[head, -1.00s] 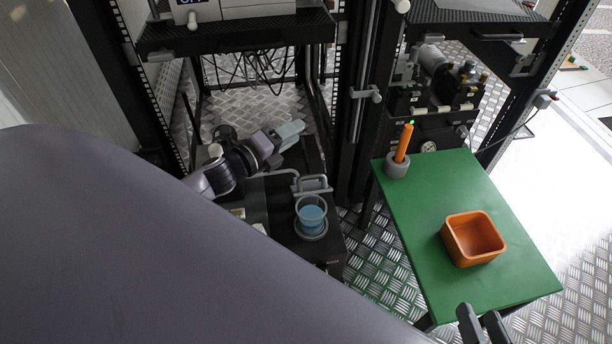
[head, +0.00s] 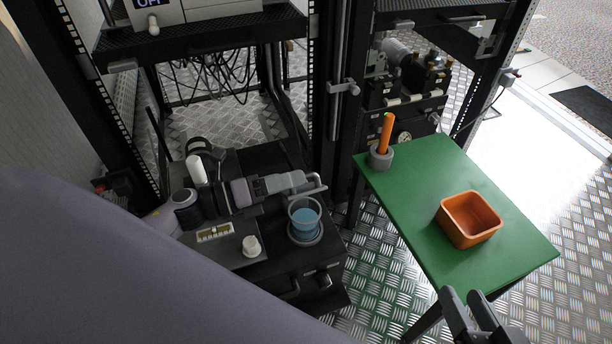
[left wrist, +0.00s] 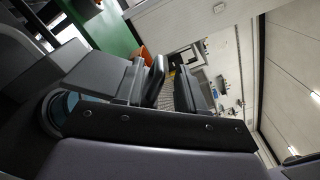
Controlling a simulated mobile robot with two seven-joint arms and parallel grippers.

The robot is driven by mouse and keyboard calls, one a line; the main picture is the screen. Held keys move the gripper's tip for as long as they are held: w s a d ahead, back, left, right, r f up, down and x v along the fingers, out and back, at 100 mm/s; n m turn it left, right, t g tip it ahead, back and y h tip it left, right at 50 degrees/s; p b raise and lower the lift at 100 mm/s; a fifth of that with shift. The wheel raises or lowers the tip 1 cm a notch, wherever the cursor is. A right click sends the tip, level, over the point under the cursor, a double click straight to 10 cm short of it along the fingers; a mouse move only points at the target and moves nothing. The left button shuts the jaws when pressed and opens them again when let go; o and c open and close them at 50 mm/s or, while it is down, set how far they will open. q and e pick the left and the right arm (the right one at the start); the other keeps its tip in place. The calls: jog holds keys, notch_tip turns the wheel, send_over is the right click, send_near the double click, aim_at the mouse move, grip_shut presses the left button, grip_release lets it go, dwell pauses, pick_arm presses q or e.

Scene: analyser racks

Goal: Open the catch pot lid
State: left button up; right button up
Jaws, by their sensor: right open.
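The catch pot (head: 304,222) is a clear round vessel with blue inside, on a dark cabinet in the head view. A grey bent handle (head: 318,186) stands at its back edge; I cannot tell a separate lid. My left gripper (head: 302,181) reaches in from the left, its tips close to the handle; contact is unclear. In the left wrist view my left gripper (left wrist: 170,83) has its fingers apart with a gap between them. Part of the blue pot (left wrist: 62,106) shows there at the left. My right gripper (head: 462,294) is open and empty at the bottom right.
A green table (head: 415,205) stands to the right, with an orange bin (head: 470,222) and an orange stick in a grey holder (head: 381,160). A white knob (head: 251,246) is on the cabinet left of the pot. Black rack posts (head: 332,90) rise behind.

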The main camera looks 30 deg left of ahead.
aim_at(307, 174)
pick_arm(q)
jog(key=shift+x, duration=1.95)
grip_shut()
